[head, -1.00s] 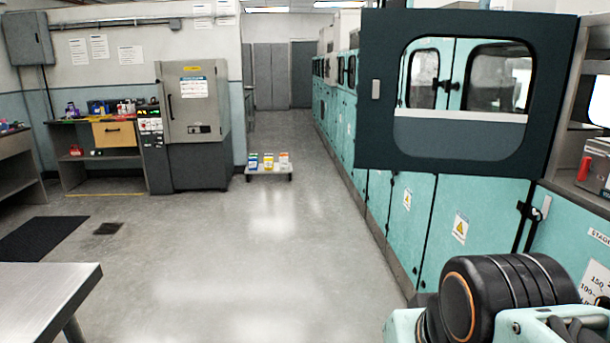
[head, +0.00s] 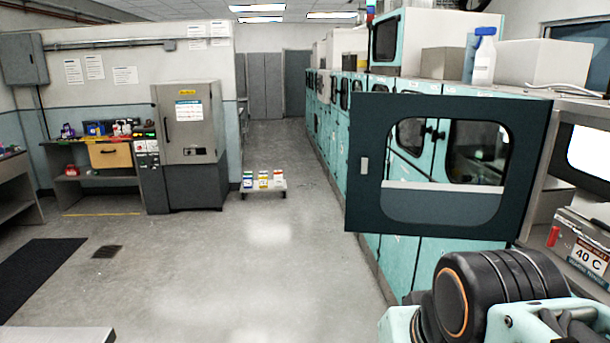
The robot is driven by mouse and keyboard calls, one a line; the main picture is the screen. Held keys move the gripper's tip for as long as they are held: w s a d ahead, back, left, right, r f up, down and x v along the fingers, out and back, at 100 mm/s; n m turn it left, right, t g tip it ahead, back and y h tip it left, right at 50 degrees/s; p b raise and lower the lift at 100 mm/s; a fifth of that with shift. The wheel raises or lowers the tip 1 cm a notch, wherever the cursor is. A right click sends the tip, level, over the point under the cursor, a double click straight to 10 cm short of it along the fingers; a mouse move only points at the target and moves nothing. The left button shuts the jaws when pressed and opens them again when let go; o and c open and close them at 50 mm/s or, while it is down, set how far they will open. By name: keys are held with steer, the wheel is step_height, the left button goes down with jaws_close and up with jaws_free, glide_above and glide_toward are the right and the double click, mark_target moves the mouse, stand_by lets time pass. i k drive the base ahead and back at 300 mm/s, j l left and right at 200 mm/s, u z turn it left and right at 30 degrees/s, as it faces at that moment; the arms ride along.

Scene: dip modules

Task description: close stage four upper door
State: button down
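A dark teal door (head: 365,205) with a rounded window stands swung wide open at the right of the head view. Its hinge side is at the right, by the open machine bay, and a small light handle (head: 364,166) sits near its left edge. Through its window I see more teal cabinets. No stage label is readable on the door. Part of my arm (head: 490,295) shows at the lower right, below the door and apart from it in the picture. My gripper is not in view.
A row of teal machine cabinets (head: 345,100) runs back along the right. A red-handled unit marked 40 C (head: 585,240) sits in the open bay. A low trolley (head: 264,188) stands on the floor. The floor (head: 270,260) in the middle is clear. A metal table corner (head: 60,335) is at lower left.

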mark_target(375, 205)
steer(key=z, duration=0.8)
steer(key=j+z, duration=0.1)
steer(key=z, duration=0.25)
steer(key=i+j+z, duration=0.1)
steer(key=z, duration=0.25)
steer(key=j+z, duration=0.2)
steer(key=z, duration=0.2)
steer(key=j+z, duration=0.3)
steer(key=i+j+z, duration=0.1)
steer(key=j+z, duration=0.45)
steer(key=j, duration=0.2)
steer(key=k+j+z, duration=0.15)
steer(key=j, duration=0.2)
steer(key=k+j+z, duration=0.2)
steer(key=j, duration=0.2)
steer(key=j+z, duration=0.15)
steer(key=j, duration=0.25)
steer(key=k+j, duration=0.15)
steer(key=j, duration=0.25)
steer(key=k+j, duration=0.15)
steer(key=j, duration=0.25)
steer(key=k+j, duration=0.15)
steer(key=j, duration=0.25)
steer(key=k+j+z, duration=0.1)
steer(key=j, duration=0.3)
steer(key=k+j, duration=0.2)
steer(key=j, duration=0.2)
